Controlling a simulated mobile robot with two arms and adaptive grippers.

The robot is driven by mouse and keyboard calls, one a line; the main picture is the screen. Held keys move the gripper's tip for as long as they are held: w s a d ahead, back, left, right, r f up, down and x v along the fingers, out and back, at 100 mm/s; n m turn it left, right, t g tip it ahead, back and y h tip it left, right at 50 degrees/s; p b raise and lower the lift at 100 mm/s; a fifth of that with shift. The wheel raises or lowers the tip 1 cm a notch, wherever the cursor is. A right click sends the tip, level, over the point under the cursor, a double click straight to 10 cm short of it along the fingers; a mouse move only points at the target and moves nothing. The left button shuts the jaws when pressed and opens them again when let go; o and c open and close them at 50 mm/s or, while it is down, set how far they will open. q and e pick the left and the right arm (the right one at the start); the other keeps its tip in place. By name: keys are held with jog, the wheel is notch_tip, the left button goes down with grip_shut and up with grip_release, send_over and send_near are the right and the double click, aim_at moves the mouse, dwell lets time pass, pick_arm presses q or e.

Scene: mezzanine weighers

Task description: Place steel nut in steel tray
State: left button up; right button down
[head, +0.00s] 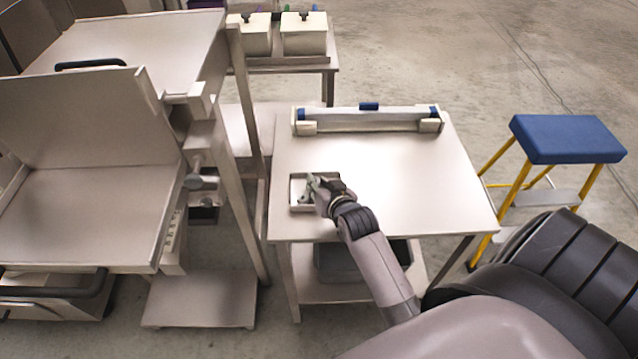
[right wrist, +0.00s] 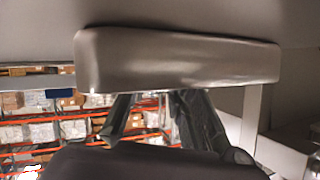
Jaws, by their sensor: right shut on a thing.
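The steel tray (head: 299,208) is a small, shallow, square tray near the left edge of the light work table. In the right wrist view my right gripper's fingers (right wrist: 160,105) reach the rim of a smooth grey wall, which looks like the tray (right wrist: 180,60) seen upside down. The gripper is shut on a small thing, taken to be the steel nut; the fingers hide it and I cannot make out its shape. My left gripper is not in view.
The work table (head: 420,190) is mostly bare. A long roll holder (head: 368,121) stands along its back edge. A blue-topped yellow step stool (head: 566,140) is at the right. A large steel bench (head: 80,215) is at the left. Two lidded bins (head: 303,38) stand behind.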

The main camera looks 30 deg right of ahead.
jog(key=shift+s+a+f, duration=0.1)
jog(key=shift+s+f, duration=0.15)
jog(key=shift+f, duration=0.4)
jog(key=c, duration=1.4)
grip_release()
jog(key=shift+f, duration=0.25)
jog(key=shift+s+r, duration=0.1)
jog(key=shift+r, duration=0.55)
jog(key=v, duration=1.1)
jog(key=shift+s+r, duration=0.1)
jog(key=shift+r, duration=0.45)
